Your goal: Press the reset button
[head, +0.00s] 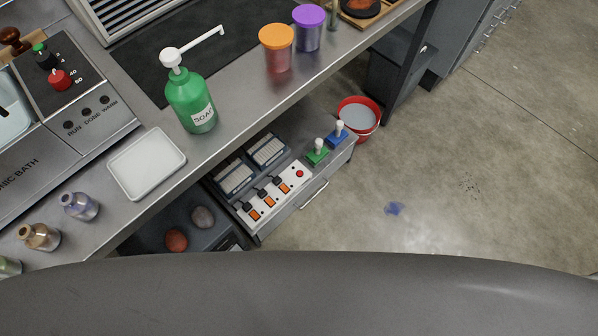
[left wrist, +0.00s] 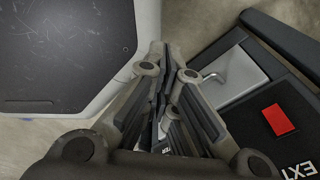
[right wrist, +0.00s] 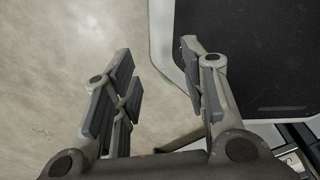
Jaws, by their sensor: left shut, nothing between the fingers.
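A small round red button (head: 299,173) sits at the right end of a white power strip (head: 287,180) in an open drawer (head: 268,228) below the bench; no lettering on the button can be read. Orange switches and black plugs line the strip. Neither gripper shows in the head view. In the left wrist view my left gripper (left wrist: 165,60) is shut and empty, its fingers together. In the right wrist view my right gripper (right wrist: 157,62) is open and empty above the floor. The red button cannot be made out in either wrist view.
Two chargers (head: 235,178) and green (head: 317,152) and blue (head: 338,134) handled items share the drawer. The bench above carries a green soap bottle (head: 192,100) and a white tray (head: 146,162). A red bucket (head: 358,117) stands behind the drawer. Floor to the right is open.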

